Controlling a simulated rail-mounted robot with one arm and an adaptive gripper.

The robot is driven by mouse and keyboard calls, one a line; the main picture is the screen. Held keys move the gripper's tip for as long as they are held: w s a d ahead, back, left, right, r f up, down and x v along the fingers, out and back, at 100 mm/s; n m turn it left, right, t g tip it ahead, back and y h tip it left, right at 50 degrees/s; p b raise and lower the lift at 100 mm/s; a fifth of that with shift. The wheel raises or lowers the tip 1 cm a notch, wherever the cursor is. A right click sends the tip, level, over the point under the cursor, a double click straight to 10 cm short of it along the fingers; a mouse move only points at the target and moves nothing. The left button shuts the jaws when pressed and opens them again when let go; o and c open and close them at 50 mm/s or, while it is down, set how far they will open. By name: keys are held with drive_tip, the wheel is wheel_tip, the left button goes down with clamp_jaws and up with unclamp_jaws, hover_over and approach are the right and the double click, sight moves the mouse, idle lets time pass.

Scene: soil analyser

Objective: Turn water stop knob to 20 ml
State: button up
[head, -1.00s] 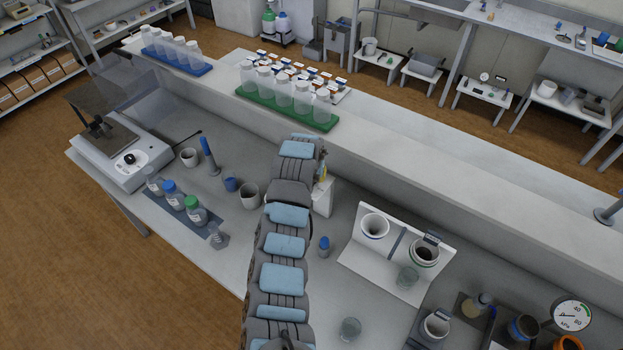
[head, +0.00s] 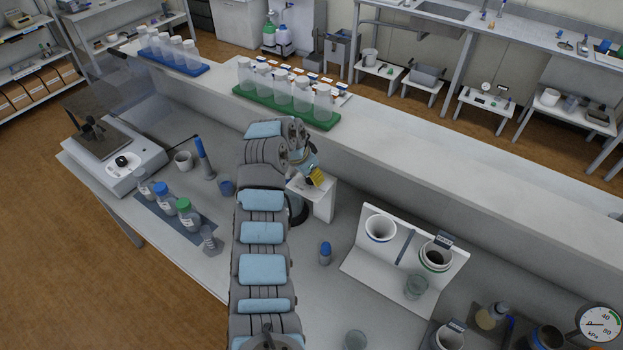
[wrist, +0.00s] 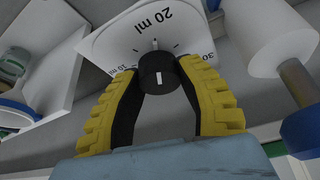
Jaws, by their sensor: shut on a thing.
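In the wrist view the black water stop knob (wrist: 160,73) sits between the two yellow-and-black fingers of my gripper (wrist: 160,82), which is shut on it. The white line on the knob's face points up toward the tick below "20 ml". The white dial plate (wrist: 125,45) behind it has "20 ml" at the top, "10 ml" at left and "30" at right, the last partly hidden. In the head view my gripper (head: 316,178) is at the white dispenser box (head: 321,204); the knob cannot be made out there.
A blue-capped vial (head: 325,254) stands near the box. A white holder (head: 405,258) with funnels is to the right. Several capped bottles stand on a dark mat (head: 152,208) at left. The raised shelf (head: 430,160) runs behind the box.

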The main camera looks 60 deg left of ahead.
drive_tip(key=shift+f, duration=0.15)
drive_tip(key=o, duration=1.2)
drive_tip(key=v, duration=1.2)
idle(0.4)
